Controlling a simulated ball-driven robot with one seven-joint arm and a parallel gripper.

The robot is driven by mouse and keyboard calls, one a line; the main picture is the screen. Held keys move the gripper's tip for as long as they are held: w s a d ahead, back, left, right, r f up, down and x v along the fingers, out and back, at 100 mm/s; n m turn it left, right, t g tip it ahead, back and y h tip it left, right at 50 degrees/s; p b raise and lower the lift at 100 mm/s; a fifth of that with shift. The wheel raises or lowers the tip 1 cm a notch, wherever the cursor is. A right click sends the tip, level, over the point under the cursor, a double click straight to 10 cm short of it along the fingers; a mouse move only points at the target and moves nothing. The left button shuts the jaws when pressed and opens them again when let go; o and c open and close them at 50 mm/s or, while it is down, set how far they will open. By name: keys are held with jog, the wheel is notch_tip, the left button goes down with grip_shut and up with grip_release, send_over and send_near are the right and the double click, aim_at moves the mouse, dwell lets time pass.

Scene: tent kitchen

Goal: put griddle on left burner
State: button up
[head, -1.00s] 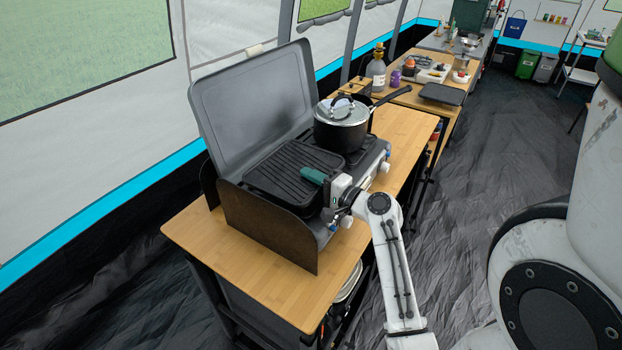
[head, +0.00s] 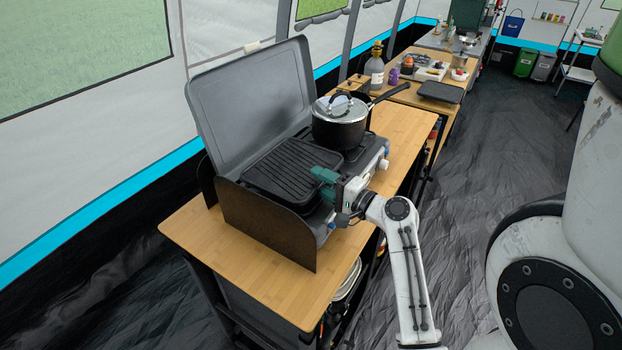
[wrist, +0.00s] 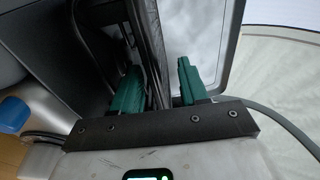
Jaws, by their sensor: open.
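The griddle (head: 285,165) is a dark, ridged rectangular plate. It lies over the left side of the camp stove (head: 330,213), at the left burner's place; the burner beneath is hidden. My gripper (head: 326,185), with green fingers, is at the griddle's near right edge. In the wrist view my gripper (wrist: 160,82) is open, its two fingers apart. The griddle's dark ridged edge (wrist: 153,45) shows in line with the gap between them. I cannot tell whether either finger touches it.
A lidded black pot (head: 339,133) stands on the right burner, close beside the griddle, its handle pointing right. The stove's raised lid (head: 250,95) is behind, and a dark side panel (head: 262,228) stands at the left. The wooden table (head: 220,262) has bare room at its near left.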

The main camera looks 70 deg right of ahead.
jog(key=b+v, duration=0.1)
jog(key=v, duration=0.7)
jog(key=shift+s, duration=0.1)
